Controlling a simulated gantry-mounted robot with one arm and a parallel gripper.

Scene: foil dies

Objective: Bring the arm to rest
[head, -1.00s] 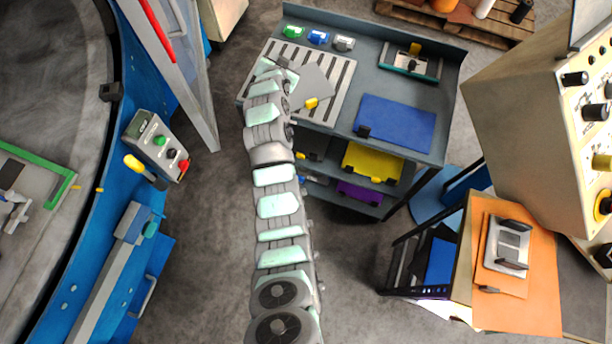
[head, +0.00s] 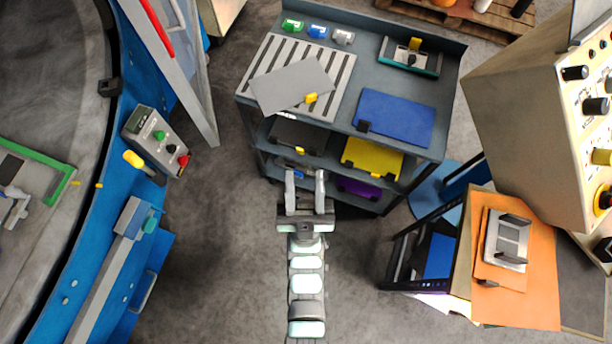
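My gripper (head: 305,178) is in the lower middle of the head view, its two fingers apart with nothing between them. It points toward the front of the grey cart (head: 445,120), appearing just below its shelves. My arm runs straight down from it to the bottom edge. A grey plate (head: 290,84) with a yellow tab lies askew on the slatted rack on the cart top, apart from my gripper.
A blue plate (head: 396,118) lies on the cart top; yellow (head: 372,158) and purple (head: 358,187) plates are on lower shelves. A blue machine (head: 110,215) with a control box stands left, a beige console (head: 535,120) right. Floor beside my arm is clear.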

